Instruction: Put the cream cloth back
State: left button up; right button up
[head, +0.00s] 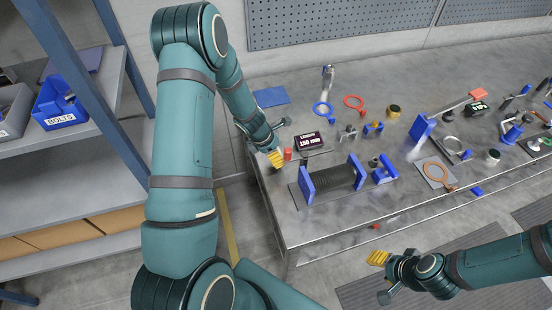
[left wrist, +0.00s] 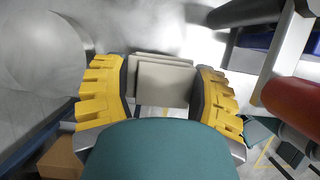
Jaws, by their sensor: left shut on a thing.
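The cream cloth (left wrist: 163,82) shows in the left wrist view as a folded, layered, pale square between my yellow fingers. My left gripper (left wrist: 163,92) is shut on it, with a finger on each side. My right gripper (head: 378,258) is in front of the bench, away from the objects. Its fingers are too small to tell whether they are open.
The metal bench (head: 330,225) holds a display reading 150 mm (head: 309,141), a blue-ended fixture (head: 307,186), rings and several tools. A flat blue mat (head: 271,97) lies at its back left corner. A shelf with a blue bolts bin (head: 60,104) stands left.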

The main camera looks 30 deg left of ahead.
pick_arm(q)
notch_tip(320, 180, down, 3)
jog(key=shift+d+r+b, duration=0.1)
jog(key=shift+b, duration=0.3)
jog(key=shift+w+f, duration=0.1)
jog(key=shift+f, duration=0.3)
jog(key=shift+r, duration=0.1)
jog(key=o, duration=1.2)
jog(key=shift+f, duration=0.2)
jog(key=shift+c, duration=0.2)
jog(key=shift+r, duration=0.1)
